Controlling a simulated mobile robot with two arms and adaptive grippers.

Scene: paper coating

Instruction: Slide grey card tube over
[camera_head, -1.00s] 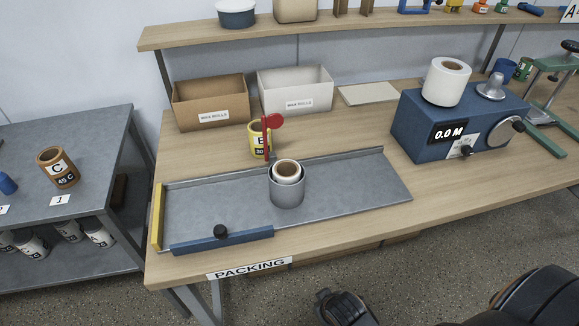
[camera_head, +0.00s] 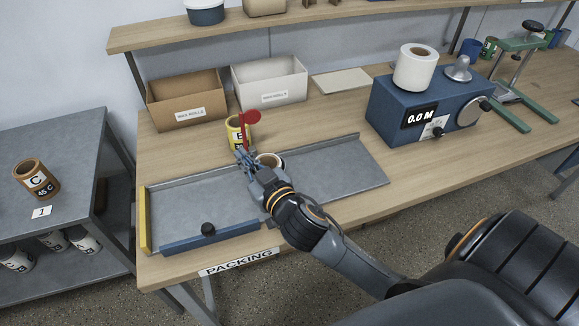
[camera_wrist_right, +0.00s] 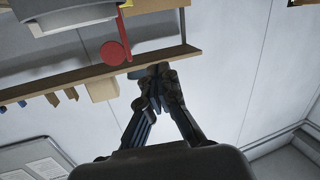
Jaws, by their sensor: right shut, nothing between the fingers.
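On the grey tray (camera_head: 190,197), a pale paper roll (camera_head: 270,160) with a tan core shows its top end, and the grey card tube around it is mostly hidden behind my right gripper. My right gripper (camera_head: 243,158) is shut and empty, its fingertips in front of the yellow can and left of the roll's top in the picture. I cannot tell whether it touches anything. In the right wrist view my fingers (camera_wrist_right: 158,78) come together with nothing between them. My left gripper is not in view.
A yellow can (camera_head: 234,131) and a red flag (camera_head: 253,118) stand just behind the tray. A brown box (camera_head: 187,102) and a white box (camera_head: 270,82) stand farther back. A blue machine (camera_head: 385,108) is at right. The tray's right part is clear.

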